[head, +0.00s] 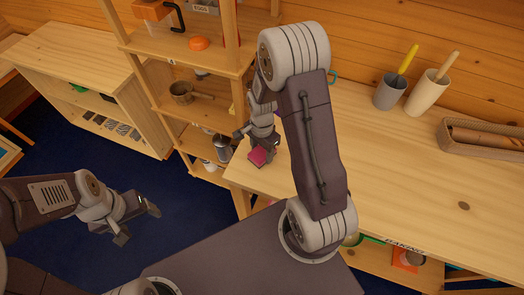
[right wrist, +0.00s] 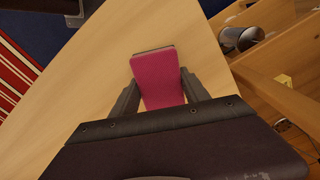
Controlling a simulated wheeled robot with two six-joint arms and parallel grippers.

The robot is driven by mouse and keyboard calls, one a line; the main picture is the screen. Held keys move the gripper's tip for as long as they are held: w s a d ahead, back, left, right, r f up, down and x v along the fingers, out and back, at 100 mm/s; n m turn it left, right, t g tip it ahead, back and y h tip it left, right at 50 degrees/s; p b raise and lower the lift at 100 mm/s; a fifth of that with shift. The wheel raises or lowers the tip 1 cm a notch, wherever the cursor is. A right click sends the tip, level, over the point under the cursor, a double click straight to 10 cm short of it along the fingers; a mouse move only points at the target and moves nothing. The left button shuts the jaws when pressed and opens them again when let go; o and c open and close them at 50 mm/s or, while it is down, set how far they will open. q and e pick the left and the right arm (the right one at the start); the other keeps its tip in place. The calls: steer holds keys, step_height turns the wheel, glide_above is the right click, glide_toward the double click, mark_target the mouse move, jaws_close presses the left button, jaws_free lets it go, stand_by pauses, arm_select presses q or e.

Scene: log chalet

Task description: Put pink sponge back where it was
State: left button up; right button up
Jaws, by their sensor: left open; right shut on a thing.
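The pink sponge (head: 259,156) is at the left end of the wooden counter (head: 410,170) in the head view. My right gripper (head: 262,138) reaches down over it and is shut on it. In the right wrist view the pink sponge (right wrist: 158,78) sits between the two fingers of my right gripper (right wrist: 158,90), with the wooden surface below it. Whether it touches the surface is unclear. My left gripper (head: 136,222) is open and empty above the blue floor, left of the counter.
A wooden shelf unit (head: 195,90) with a pot (head: 184,93) and a dark metal canister (head: 221,148) stands left of the counter. Two cups (head: 391,91) with handles sticking out and a woven tray (head: 480,136) are at the counter's back. The counter's middle is clear.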

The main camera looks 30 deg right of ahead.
mark_target(262, 151)
steer(key=shift+f, duration=0.1)
steer(key=o, duration=1.3)
step_height(262, 151, up, 12)
steer(key=s+a+n, duration=0.1)
steer(key=s+n, duration=0.1)
steer(key=n, duration=0.2)
steer(key=s+a+f+n, duration=0.1)
steer(key=s+a+n, duration=0.1)
steer(key=n, duration=0.3)
steer(key=s+a+n+t+p, duration=0.1)
steer(key=s+n, duration=0.3)
steer(key=n, duration=0.1)
steer(key=shift+s+a+f, duration=0.25)
steer(key=shift+a+f, duration=0.15)
